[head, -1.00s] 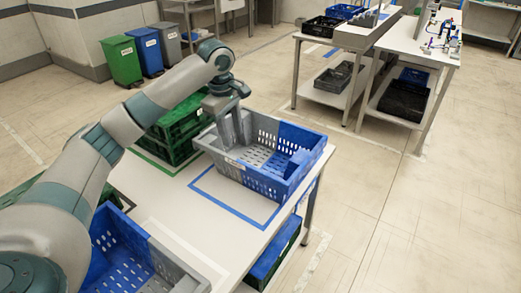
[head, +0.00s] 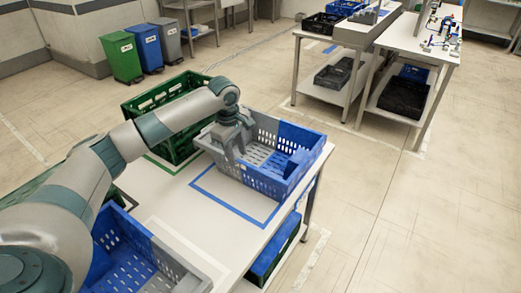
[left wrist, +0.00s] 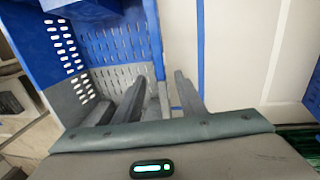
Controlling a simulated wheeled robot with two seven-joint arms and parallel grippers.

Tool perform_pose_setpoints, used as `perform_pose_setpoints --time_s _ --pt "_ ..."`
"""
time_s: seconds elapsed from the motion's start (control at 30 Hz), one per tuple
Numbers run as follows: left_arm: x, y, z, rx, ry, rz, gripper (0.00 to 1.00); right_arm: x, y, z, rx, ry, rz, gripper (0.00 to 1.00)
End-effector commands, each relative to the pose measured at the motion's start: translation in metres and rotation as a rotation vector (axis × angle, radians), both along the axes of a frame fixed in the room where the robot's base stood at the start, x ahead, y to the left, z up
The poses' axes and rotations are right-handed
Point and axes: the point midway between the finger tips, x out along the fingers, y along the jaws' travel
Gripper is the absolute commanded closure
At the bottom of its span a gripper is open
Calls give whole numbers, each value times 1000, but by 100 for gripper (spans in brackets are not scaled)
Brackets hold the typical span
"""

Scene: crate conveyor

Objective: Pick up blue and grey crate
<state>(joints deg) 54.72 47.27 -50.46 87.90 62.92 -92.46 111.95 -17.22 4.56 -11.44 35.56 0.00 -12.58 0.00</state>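A blue and grey crate (head: 290,180) stands on the white table, its grey half towards the left and its blue half towards the right. My left gripper (head: 232,158) is at the grey end of this crate, pointing down. In the left wrist view, the fingers of my left gripper (left wrist: 160,82) are apart. The crate's grey wall (left wrist: 163,100) runs between them, with one finger inside the crate and one outside. Contact with the wall cannot be made out. A second blue and grey crate (head: 165,246) stands at the near left of the table, partly hidden by my arm. My right gripper is not in view.
A green crate (head: 178,148) stands behind my left arm, close to the grey end. Blue tape (head: 238,208) marks the table by the crate. A blue crate (head: 272,252) sits below the table edge. Other tables with dark crates stand at the back right.

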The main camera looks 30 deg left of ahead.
Motion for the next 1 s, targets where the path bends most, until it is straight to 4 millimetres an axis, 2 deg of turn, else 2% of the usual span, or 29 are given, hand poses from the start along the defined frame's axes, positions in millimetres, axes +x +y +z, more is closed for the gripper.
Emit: perform_pose_setpoints --time_s 0.17,0.3,0.5,1.0 --pt "0 -1 -10 1 4 0 63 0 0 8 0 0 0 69" --pt "1 -2 -27 1 4 0 63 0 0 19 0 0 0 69" --pt "4 -2 -48 0 1 0 63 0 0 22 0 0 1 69" --pt "4 -2 -51 1 1 -1 63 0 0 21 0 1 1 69"
